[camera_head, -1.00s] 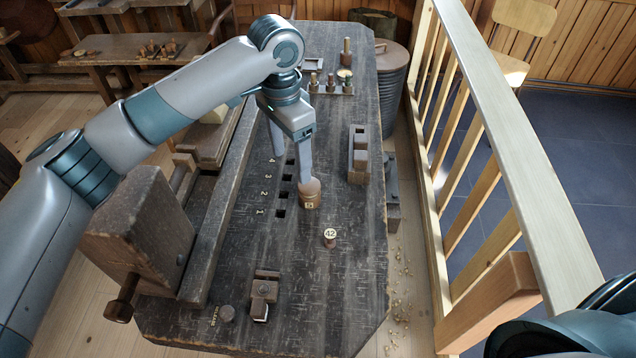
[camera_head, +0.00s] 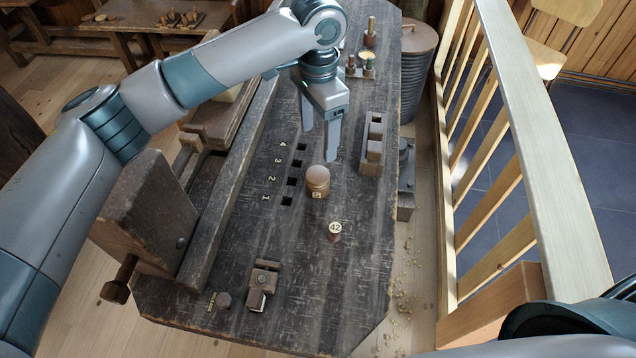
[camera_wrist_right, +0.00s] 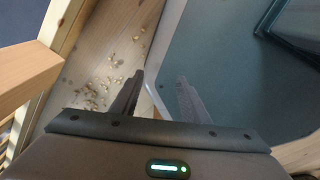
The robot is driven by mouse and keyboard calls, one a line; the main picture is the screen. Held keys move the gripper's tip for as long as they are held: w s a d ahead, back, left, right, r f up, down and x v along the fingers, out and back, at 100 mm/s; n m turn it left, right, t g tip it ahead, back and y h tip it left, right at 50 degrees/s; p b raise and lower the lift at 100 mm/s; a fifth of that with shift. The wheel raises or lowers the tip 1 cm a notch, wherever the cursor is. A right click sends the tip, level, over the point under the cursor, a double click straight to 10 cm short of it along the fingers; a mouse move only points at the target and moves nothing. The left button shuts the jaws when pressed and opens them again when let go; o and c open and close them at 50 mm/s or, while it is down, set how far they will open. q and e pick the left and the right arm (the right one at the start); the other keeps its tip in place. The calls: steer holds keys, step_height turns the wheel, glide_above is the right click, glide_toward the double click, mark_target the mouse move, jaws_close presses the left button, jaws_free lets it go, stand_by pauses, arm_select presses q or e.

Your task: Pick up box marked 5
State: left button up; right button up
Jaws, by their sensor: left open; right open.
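The box marked 5 (camera_head: 317,180) is a small round wooden box with a domed lid and a pale label on its front. It stands upright on the dark workbench (camera_head: 340,290), right of the row of square holes. My left gripper (camera_head: 318,152) is open and empty, fingers pointing down, just behind and above the box. I see no contact between them. My right gripper (camera_wrist_right: 158,98) is open and empty in the right wrist view, with floor and wood shavings below. The box is not in that view.
A small peg marked 42 (camera_head: 335,231) stands in front of the box. A slotted wooden block (camera_head: 373,145) lies to the right. A small wooden clamp-like piece (camera_head: 263,285) sits near the front. A wooden railing (camera_head: 540,170) runs along the right. The bench's front right is clear.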

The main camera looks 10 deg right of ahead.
mark_target(317, 174)
arm_select(q)
step_height(317, 174, down, 11)
steer(key=p, duration=0.3)
steer(key=shift+p, duration=0.4)
steer(key=shift+f, duration=0.35)
arm_select(e)
steer(key=r, duration=0.2)
steer(key=d+r, duration=0.1)
steer(key=r, duration=0.1)
steer(key=shift+w, duration=0.15)
steer(key=shift+a, duration=0.1)
arm_select(q)
steer(key=shift+f+p, duration=0.6)
steer(key=shift+p, duration=0.1)
step_height(317, 174, down, 3)
steer(key=shift+w+a+f+p, duration=0.1)
steer(key=shift+p, duration=0.55)
steer(key=shift+f, duration=0.4)
arm_select(e)
steer(key=shift+d+r, duration=0.15)
steer(key=shift+r, duration=0.55)
steer(key=shift+d+r, duration=0.1)
steer(key=shift+r, duration=0.55)
